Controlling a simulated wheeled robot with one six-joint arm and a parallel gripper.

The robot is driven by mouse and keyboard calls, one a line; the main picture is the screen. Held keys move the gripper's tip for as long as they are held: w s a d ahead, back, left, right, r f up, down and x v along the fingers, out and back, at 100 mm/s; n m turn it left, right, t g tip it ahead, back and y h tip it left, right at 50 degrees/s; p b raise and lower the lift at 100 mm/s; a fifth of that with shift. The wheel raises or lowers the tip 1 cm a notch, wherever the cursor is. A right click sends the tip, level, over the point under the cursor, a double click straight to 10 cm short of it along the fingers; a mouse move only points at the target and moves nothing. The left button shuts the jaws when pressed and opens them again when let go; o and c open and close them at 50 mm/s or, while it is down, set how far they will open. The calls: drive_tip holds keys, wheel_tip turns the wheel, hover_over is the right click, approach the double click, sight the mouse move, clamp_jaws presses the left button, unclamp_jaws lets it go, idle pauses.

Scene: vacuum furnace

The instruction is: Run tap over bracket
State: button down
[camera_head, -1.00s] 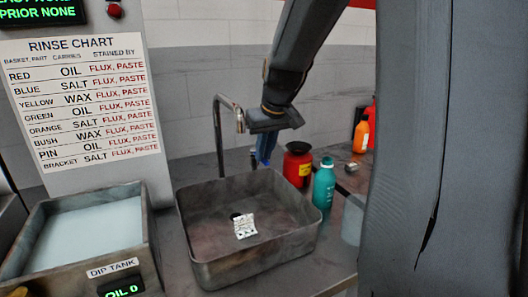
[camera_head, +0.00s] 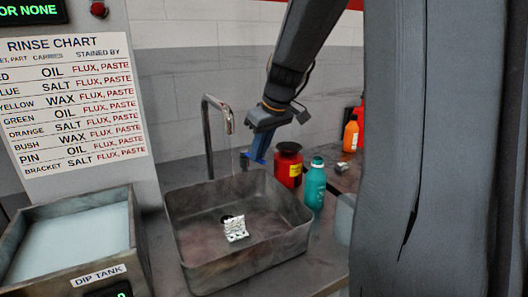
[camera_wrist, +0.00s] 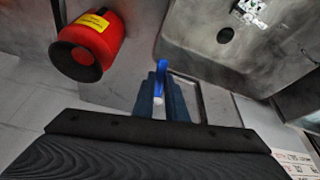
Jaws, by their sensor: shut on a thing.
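The bracket (camera_head: 235,228), a small pale, perforated piece, lies in the grey sink basin (camera_head: 286,247) beside the dark drain (camera_wrist: 225,35). The wrist view also shows the bracket (camera_wrist: 250,12) at the top edge. The metal tap (camera_head: 208,130) arches over the basin's back edge, its spout (camera_head: 229,122) pointing down. A faint thin streak below the spout looks like water. My gripper (camera_head: 252,162) is right of the spout, at the basin's back rim. In the wrist view my gripper (camera_wrist: 161,97) is shut on a blue handle (camera_wrist: 160,73); what it joins is unclear.
A red can with a yellow label (camera_head: 288,165) and a teal bottle (camera_head: 315,185) stand right of the basin. An orange bottle (camera_head: 350,134) is farther back. The dip tank (camera_head: 128,262) with pale liquid is on the left, below the rinse chart (camera_head: 75,105).

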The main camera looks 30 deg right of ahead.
drive_tip(key=c, duration=1.8)
unclamp_jaws()
drive_tip(key=shift+o, duration=0.2)
drive_tip(key=shift+r, duration=0.15)
drive_tip(key=v, duration=0.7)
drive_tip(key=shift+s+r+b, duration=0.2)
drive_tip(key=shift+r+b, duration=0.05)
drive_tip(key=shift+b, duration=0.2)
